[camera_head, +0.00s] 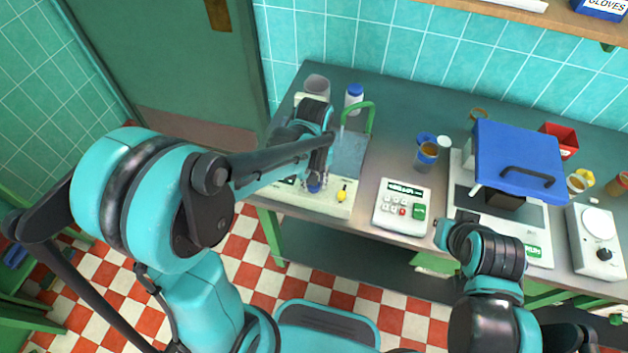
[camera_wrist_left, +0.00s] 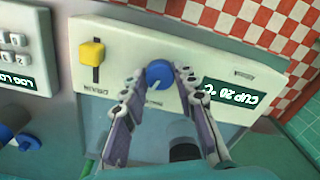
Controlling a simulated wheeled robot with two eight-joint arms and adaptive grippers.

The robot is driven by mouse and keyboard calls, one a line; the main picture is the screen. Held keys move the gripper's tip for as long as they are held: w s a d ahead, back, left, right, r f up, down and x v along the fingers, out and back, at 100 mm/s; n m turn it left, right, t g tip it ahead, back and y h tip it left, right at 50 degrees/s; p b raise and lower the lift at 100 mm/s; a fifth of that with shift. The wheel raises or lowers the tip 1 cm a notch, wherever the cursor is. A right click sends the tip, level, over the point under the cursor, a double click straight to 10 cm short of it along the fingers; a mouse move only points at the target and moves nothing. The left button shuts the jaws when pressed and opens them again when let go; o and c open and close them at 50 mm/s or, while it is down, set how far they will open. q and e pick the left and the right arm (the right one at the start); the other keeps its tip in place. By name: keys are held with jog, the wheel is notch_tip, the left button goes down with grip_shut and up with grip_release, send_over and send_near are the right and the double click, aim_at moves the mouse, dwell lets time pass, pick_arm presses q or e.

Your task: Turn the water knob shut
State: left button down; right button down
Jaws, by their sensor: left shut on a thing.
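The water knob is a round blue knob with a pale pointer line, on the cream front panel of the sink unit; it shows in the wrist view (camera_wrist_left: 158,72) and, small, in the head view (camera_head: 314,188). My left gripper (camera_wrist_left: 159,80) has its fingertips on either side of the knob and is shut on it. In the head view the left gripper (camera_head: 322,172) comes down over the panel and partly hides the knob. The green tap (camera_head: 370,106) arches over the basin behind. My right arm is at the lower right; its fingers cannot be made out.
A yellow slider (camera_wrist_left: 92,53) and a display reading "CUP 20 °C" (camera_wrist_left: 240,98) flank the knob. A keypad box (camera_head: 402,206) stands to the right.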

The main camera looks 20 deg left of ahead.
pick_arm(q)
jog(key=shift+n, duration=1.7)
jog(key=c, duration=1.2)
grip_release()
jog(key=shift+o, duration=0.2)
notch_tip(320, 180, up, 12)
